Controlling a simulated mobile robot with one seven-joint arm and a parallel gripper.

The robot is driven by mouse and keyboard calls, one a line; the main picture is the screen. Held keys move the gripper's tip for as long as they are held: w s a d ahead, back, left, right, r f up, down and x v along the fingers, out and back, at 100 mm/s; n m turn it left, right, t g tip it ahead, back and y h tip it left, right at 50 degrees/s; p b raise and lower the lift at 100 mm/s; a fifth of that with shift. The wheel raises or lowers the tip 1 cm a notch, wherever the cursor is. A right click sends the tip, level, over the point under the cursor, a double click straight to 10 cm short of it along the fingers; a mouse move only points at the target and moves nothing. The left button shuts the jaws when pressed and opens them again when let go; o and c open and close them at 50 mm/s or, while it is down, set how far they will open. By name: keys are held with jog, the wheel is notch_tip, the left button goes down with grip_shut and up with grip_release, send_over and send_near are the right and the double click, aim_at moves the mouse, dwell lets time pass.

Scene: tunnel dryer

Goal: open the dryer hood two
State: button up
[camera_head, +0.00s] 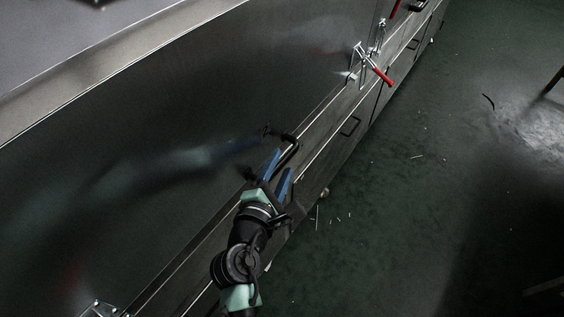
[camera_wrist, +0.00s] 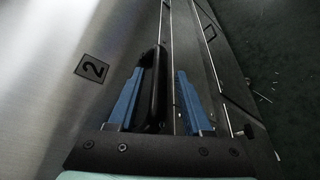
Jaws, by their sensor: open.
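The dryer hood (camera_head: 150,120) is a large brushed steel panel on the left, and a plate marked 2 (camera_wrist: 92,68) is on it in the wrist view. A black bar handle (camera_head: 291,141) stands out from the hood near its lower edge. My gripper (camera_head: 282,161) is just in front of the handle, with its two blue fingers apart. In the wrist view, the handle (camera_wrist: 154,88) lies between the open fingers, closer to the left one. I cannot tell whether a finger touches it. The hood lies flush along the lower frame and looks closed.
A toggle clamp with a red grip (camera_head: 378,72) stands on the frame farther along. Lower panels with black handles (camera_head: 350,126) run below the hood. The dark green floor (camera_head: 400,200) on the right is mostly clear, with small scraps.

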jog(key=shift+x, duration=0.9)
jog(key=shift+c, duration=0.2)
grip_shut()
dwell(0.7)
